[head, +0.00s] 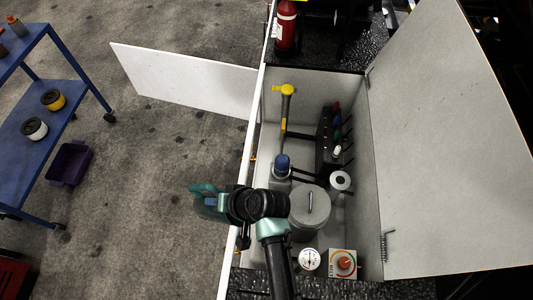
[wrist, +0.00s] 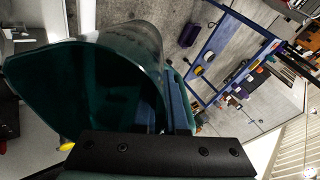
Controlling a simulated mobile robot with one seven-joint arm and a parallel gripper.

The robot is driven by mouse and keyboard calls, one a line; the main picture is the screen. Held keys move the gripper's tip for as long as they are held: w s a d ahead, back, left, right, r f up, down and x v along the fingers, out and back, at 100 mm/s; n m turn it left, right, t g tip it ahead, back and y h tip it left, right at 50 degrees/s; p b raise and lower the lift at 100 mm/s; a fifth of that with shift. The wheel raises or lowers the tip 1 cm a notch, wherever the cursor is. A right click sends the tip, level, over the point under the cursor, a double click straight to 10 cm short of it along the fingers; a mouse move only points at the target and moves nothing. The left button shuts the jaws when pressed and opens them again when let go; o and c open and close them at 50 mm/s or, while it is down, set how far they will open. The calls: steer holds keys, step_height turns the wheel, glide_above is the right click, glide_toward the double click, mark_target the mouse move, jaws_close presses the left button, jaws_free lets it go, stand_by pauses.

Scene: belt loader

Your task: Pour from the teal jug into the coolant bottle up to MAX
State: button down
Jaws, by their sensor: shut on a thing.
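The teal jug (head: 203,199) is at the left of my arm in the head view, outside the open compartment's left wall. My gripper (head: 224,203) is shut on it. In the wrist view the jug (wrist: 150,45) fills the upper left, its wide mouth facing the camera; the inside looks dark and I cannot tell the liquid level. A black part of my gripper (wrist: 155,155) crosses the bottom. A grey bottle with a blue top (head: 281,170), apparently the coolant bottle, stands inside the compartment, right of and beyond the jug. Its MAX mark and level cannot be made out.
The compartment also holds a grey lidded canister (head: 310,207), a yellow-headed tool (head: 286,92), a dark rack (head: 328,140), a white roll (head: 340,181), a gauge (head: 309,260) and a box with a red knob (head: 344,263). A raised panel (head: 440,140) stands right; a blue cart (head: 45,125) is left.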

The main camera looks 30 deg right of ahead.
steer(key=shift+s+d+f+t+y+b, duration=0.35)
steer(key=shift+t+b, duration=0.15)
steer(key=shift+b, duration=0.5)
steer(key=s+d+f+t+y+b, duration=0.1)
steer(key=b, duration=0.3)
steer(key=shift+s+t+b, duration=0.15)
steer(key=shift+t+b, duration=0.15)
steer(key=shift+b, duration=0.05)
steer(key=shift+r, duration=0.2)
steer(key=shift+s+d+f+y+b, duration=0.15)
steer(key=shift+s+y+b, duration=0.1)
steer(key=shift+b, duration=0.35)
steer(key=shift+s+d+f+t+y+b, duration=0.3)
steer(key=shift+f+t+b, duration=0.2)
steer(key=shift+b, duration=0.95)
steer(key=shift+s+d+f+t+y+b, duration=0.2)
steer(key=shift+f+t+y+b, duration=0.3)
steer(key=shift+b, duration=0.95)
stand_by(2.5)
